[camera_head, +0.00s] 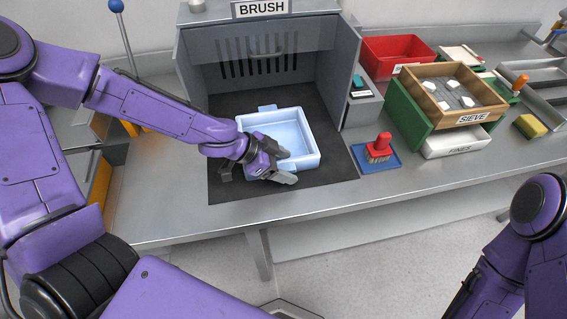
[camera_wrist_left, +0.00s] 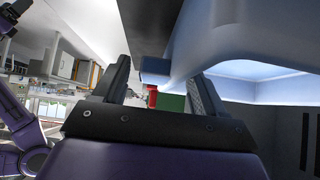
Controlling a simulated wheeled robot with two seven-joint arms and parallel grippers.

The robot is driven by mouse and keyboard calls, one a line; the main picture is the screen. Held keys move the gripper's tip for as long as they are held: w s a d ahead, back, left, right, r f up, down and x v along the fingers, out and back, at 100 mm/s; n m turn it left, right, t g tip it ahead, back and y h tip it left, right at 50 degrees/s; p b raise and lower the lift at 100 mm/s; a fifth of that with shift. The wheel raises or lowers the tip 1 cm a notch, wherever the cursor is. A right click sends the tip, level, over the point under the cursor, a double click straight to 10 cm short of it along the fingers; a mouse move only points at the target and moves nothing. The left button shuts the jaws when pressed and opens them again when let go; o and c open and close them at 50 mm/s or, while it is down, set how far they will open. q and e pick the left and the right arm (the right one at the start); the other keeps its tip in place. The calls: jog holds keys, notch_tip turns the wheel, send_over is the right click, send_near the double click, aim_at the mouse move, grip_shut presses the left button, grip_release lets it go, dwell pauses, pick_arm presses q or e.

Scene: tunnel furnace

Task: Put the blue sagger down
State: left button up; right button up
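The blue sagger (camera_head: 312,157), a light blue square open tray, sits on the dark mat under the hood marked BRUSH. It looks level and empty inside. A tab shows on its far side, and its near left corner is hidden by my left gripper. My left gripper (camera_head: 257,172) is at the near left of the sagger with its fingers spread apart. In the left wrist view the sagger (camera_wrist_left: 225,30) fills the upper right, and a small blue tab (camera_wrist_left: 155,66) shows between the fingers with gaps on both sides. My right gripper is out of view; only part of that arm shows.
The dark mat (camera_head: 330,180) has bare room in front of the sagger. The grey hood (camera_head: 345,75) walls its back and sides. A red brush (camera_head: 379,147) on a blue pad stands to the right, near the SIEVE box (camera_head: 412,88) and FINES tray (camera_head: 455,143).

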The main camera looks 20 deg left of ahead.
pick_arm(q)
jog(key=shift+r, duration=0.15)
jog(key=shift+a+r, duration=0.15)
jog(key=shift+r, duration=0.1)
jog(key=p+v, duration=0.7)
jog(key=v, duration=0.4)
jog(key=shift+s+a, duration=0.2)
jog(key=shift+s, duration=0.1)
